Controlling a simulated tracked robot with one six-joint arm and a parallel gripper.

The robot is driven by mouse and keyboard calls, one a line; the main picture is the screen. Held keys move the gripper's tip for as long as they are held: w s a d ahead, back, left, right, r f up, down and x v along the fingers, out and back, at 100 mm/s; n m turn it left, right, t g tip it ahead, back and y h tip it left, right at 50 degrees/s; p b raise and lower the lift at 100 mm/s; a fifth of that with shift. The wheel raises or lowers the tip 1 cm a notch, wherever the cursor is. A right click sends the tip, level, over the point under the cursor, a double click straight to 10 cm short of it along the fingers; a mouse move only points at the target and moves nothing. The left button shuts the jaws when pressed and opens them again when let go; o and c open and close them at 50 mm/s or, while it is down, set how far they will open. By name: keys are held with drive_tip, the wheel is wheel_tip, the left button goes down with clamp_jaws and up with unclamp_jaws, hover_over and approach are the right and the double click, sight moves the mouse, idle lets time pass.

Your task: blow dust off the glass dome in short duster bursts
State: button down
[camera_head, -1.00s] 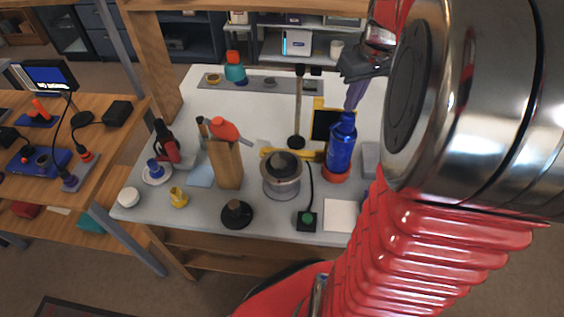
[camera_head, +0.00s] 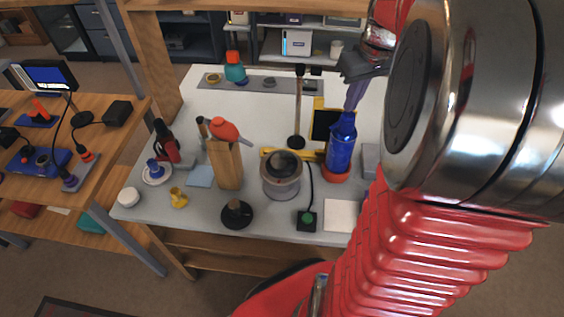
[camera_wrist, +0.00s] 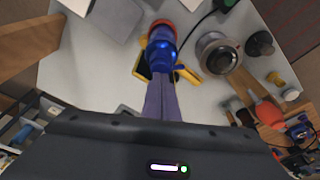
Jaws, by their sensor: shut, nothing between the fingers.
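The dark, rounded dome (camera_head: 285,163) sits on a grey round housing at the table's middle; I take it for the glass dome. It also shows in the wrist view (camera_wrist: 220,50). Dust on it is too small to tell. An orange bulb with a grey nozzle (camera_head: 225,130), seemingly the duster, rests on top of a wooden block. My gripper (camera_head: 351,107) is shut, its purple fingers pointing down at a shiny blue cylinder (camera_head: 341,150) that stands on an orange-red round base. In the wrist view the fingertips (camera_wrist: 162,78) meet the cylinder's near end; whether they touch is unclear.
A yellow bar lies behind the dome. A green-button box (camera_head: 307,220) with a cable stands in front. A black round stand (camera_head: 237,213), yellow figure (camera_head: 178,198) and upright post (camera_head: 298,105) are nearby. The white table (camera_head: 265,110) has free room behind the dome.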

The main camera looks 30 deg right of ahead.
drive_tip(key=shift+f, duration=0.8)
idle(0.9)
drive_tip(key=shift+r, duration=1.55)
wheel_tip(320, 180, up, 5)
idle(0.4)
idle(0.8)
